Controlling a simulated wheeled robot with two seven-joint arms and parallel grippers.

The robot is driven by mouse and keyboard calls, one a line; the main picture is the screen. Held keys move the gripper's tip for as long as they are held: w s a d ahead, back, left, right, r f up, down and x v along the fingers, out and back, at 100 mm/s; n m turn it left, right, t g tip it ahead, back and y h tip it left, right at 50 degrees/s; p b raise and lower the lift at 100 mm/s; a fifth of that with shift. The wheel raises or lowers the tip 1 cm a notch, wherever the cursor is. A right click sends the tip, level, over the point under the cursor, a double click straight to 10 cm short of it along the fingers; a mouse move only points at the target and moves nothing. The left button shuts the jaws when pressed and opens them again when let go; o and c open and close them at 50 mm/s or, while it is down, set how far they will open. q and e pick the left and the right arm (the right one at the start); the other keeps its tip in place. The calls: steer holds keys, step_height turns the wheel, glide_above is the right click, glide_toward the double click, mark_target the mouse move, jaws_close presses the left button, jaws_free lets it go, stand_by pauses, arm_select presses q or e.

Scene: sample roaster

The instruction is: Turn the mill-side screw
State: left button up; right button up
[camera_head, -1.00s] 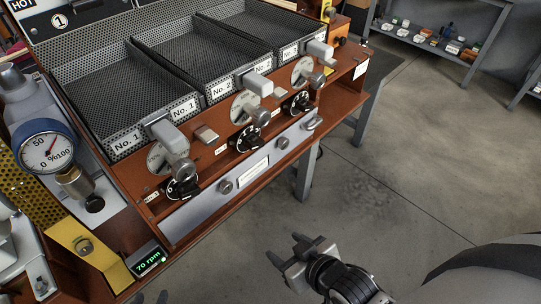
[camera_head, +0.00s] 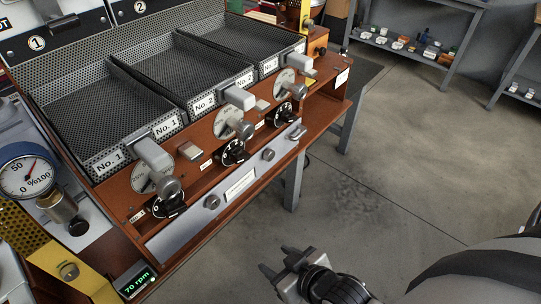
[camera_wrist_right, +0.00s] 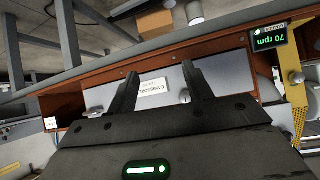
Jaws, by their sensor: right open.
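A silver front panel (camera_head: 180,232) carries two round screws, one on each side of a white label (camera_head: 240,183). The left screw (camera_head: 212,202) is nearer the rpm display; the right screw (camera_head: 268,155) is nearer the panel's far end. I cannot tell which is the mill-side one. My right gripper (camera_head: 279,262) is open and empty, in front of and apart from the panel. In the right wrist view the gripper (camera_wrist_right: 160,72) faces the panel, which appears upside down; one screw (camera_wrist_right: 185,96) shows between the fingers, beside the right finger. My left gripper is out of view.
Dials and grey-handled levers (camera_head: 152,155) stick out above the panel, below mesh trays (camera_head: 80,90). A 70 rpm display (camera_head: 135,280) and a gauge (camera_head: 28,177) are at left. Open floor (camera_head: 400,160) lies right of the bench.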

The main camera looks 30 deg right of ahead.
steer(key=w+d+r+n+t+h+b, duration=0.2)
steer(key=w+d+n+t+b, duration=0.2)
steer(key=w+d+n, duration=0.3)
steer(key=n+t+y+b, duration=0.3)
steer(key=n+y+b, duration=0.3)
steer(key=n, duration=2.6)
glide_toward(272, 157)
steer(key=shift+h, duration=0.3)
steer(key=x, duration=0.4)
steer(key=p+x, duration=0.1)
steer(key=x, duration=0.4)
steer(key=shift+s+a+r, duration=0.1)
steer(key=shift+s+a, duration=0.05)
steer(key=shift+a, duration=0.05)
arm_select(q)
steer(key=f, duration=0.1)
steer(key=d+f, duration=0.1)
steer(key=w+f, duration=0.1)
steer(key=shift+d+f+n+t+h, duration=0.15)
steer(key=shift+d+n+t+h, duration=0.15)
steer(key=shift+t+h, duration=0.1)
arm_select(e)
steer(key=c, duration=1)
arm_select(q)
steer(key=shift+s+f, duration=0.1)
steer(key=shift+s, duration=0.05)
arm_select(e)
steer(key=shift+o, duration=0.2)
